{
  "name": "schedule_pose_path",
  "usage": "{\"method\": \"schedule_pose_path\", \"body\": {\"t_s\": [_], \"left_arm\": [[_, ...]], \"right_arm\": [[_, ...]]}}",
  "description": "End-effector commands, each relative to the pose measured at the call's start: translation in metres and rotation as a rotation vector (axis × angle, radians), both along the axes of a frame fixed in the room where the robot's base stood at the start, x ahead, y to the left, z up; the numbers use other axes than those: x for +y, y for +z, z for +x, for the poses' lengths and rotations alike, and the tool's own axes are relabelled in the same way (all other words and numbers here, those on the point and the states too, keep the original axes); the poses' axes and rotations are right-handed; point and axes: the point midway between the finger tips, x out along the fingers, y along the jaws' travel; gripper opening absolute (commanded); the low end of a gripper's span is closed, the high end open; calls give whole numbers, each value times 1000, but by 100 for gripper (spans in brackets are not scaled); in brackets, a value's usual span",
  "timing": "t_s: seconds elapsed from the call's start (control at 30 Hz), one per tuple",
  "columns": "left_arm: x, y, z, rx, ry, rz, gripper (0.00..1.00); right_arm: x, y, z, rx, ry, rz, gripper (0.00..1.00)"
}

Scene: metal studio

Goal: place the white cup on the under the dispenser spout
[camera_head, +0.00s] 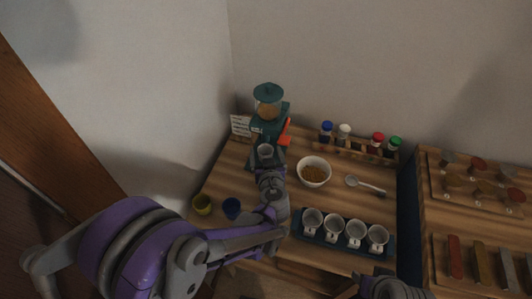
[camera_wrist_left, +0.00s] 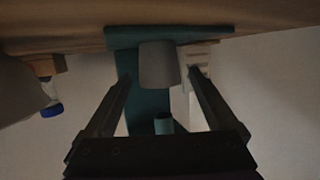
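The white cup (camera_head: 265,151) stands at the foot of the teal dispenser (camera_head: 268,122), at the back left of the table. In the left wrist view, which is upside down, the cup (camera_wrist_left: 159,65) rests on the teal base (camera_wrist_left: 122,38) and looks in line with the small spout (camera_wrist_left: 164,123). My left gripper (camera_head: 266,168) is in front of the cup. In the wrist view its fingers (camera_wrist_left: 160,82) are spread on both sides of the cup, with gaps showing. My right gripper (camera_head: 388,288) is partly in view at the bottom edge; its fingers are unclear.
A bowl of brown powder (camera_head: 314,172) and a spoon (camera_head: 366,185) lie to the right. Several white cups stand in a dark tray (camera_head: 318,238) in front. A rack with capped bottles (camera_head: 352,152) is behind.

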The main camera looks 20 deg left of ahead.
Motion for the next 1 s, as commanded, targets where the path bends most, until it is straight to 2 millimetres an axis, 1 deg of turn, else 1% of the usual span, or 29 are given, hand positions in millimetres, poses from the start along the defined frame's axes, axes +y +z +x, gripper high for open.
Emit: {"method": "schedule_pose_path", "body": {"t_s": [0.27, 0.37, 0.47, 0.6, 0.8, 0.9, 1.0], "left_arm": [[0, 3, 0, 0, 0, 0, 91], [-3, 6, -7, 0, -1, 0, 91], [-10, 12, -23, 0, -4, 0, 91], [-21, 21, -51, 0, -4, -1, 91], [-34, 33, -86, 0, -4, 0, 91], [-39, 37, -98, 0, -3, 0, 91], [-41, 38, -104, 0, -2, 0, 91]], "right_arm": [[0, 2, 0, -1, 0, 0, 50], [0, 4, 0, -1, 0, 0, 50], [0, 6, 0, -2, 0, 0, 50], [0, 9, 0, -3, 0, 0, 50], [0, 14, 0, -4, 0, 0, 50], [0, 15, 0, -5, 0, 0, 50], [0, 16, 1, -5, 0, 0, 50]]}}
